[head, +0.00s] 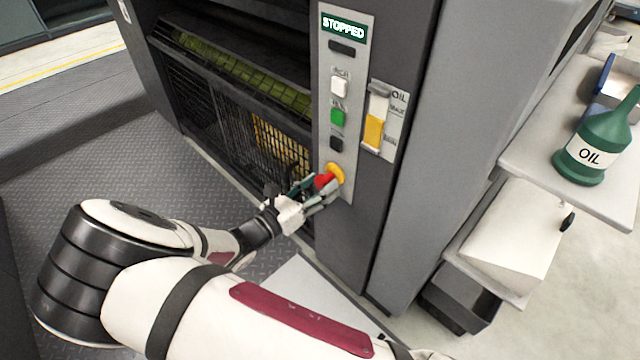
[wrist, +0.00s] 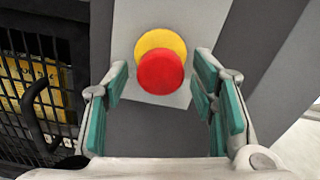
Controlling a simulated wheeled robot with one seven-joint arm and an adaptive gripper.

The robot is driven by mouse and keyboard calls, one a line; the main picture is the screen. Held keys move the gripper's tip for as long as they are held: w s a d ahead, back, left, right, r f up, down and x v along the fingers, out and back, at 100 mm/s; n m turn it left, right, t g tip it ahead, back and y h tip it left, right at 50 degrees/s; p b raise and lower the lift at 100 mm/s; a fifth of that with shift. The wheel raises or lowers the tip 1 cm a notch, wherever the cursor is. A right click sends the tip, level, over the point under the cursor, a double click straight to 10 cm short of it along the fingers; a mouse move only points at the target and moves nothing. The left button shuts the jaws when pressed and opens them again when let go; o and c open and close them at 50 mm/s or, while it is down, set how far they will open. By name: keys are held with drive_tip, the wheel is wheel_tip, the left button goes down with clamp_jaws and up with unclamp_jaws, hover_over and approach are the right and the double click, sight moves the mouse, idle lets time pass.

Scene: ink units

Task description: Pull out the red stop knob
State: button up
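The red stop knob (head: 324,181) sits on a yellow collar (head: 336,172) near the bottom of the light control panel (head: 341,60). In the wrist view the red knob (wrist: 161,73) is round, with the yellow collar (wrist: 160,42) showing above it. My gripper (head: 312,192) is at the knob. In the wrist view my gripper (wrist: 161,95) is open, with a green-padded finger on each side of the knob. Gaps show between the pads and the knob, so neither finger touches it there. The panel's display (head: 344,28) reads STOPPED.
White, green and dark buttons line the panel above the knob. An oil gauge (head: 377,125) is to its right. A mesh guard (head: 270,140) with a handle is to its left. A green oil bottle (head: 590,145) stands on a shelf (head: 530,150) at the right.

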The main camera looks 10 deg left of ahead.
drive_tip(key=v, duration=1.2)
idle(0.5)
